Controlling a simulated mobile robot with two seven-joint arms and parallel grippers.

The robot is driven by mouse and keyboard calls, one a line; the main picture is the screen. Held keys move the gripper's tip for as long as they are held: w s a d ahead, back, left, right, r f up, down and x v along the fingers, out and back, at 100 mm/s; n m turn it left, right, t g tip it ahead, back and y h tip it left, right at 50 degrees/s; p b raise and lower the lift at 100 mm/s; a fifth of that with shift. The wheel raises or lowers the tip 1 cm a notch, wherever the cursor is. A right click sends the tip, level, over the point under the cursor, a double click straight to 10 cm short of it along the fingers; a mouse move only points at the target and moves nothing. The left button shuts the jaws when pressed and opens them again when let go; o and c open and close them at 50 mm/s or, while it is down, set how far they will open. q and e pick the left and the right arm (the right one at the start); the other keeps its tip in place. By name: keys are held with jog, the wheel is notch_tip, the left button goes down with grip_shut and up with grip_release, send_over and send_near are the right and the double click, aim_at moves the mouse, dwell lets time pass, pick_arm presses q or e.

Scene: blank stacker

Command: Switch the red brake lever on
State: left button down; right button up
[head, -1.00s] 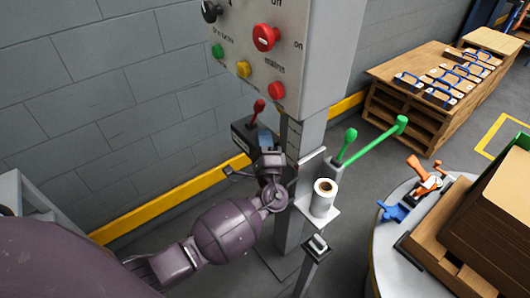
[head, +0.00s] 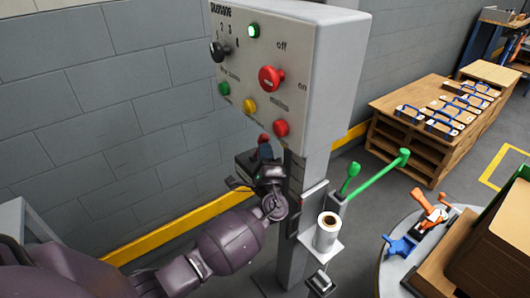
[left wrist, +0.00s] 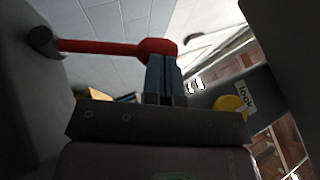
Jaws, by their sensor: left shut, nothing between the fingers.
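My right gripper is not in view.
The grey control panel (head: 310,50) overhangs the lever, with a red knob (head: 271,79) and coloured buttons. A round table (head: 395,272) stands further right.

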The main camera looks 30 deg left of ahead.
pick_arm(q)
jog(key=shift+w+a+r+n+g+p, duration=0.15)
jog(key=shift+a+r+n+g+p, duration=0.15)
jog(key=shift+r+n+g+p, duration=0.15)
jog(key=shift+w+a+r+n+g+p, duration=0.1)
jog(key=shift+a+r+n+g+p, duration=0.25)
jog(key=shift+r, duration=0.2)
jog(key=w+a+r+n+g+h+p, duration=0.1)
jog(key=w+a+n+g+h+p, duration=0.2)
jog(key=a+p, duration=0.4)
jog(key=shift+a+g+h, duration=0.3)
jog(key=shift+g+h, duration=0.4)
jog(key=shift+g, duration=0.4)
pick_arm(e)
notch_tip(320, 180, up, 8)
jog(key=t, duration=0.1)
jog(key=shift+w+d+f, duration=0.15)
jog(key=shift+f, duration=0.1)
pick_arm(q)
jog(key=shift+a+r, duration=0.1)
jog(key=shift+a, duration=0.05)
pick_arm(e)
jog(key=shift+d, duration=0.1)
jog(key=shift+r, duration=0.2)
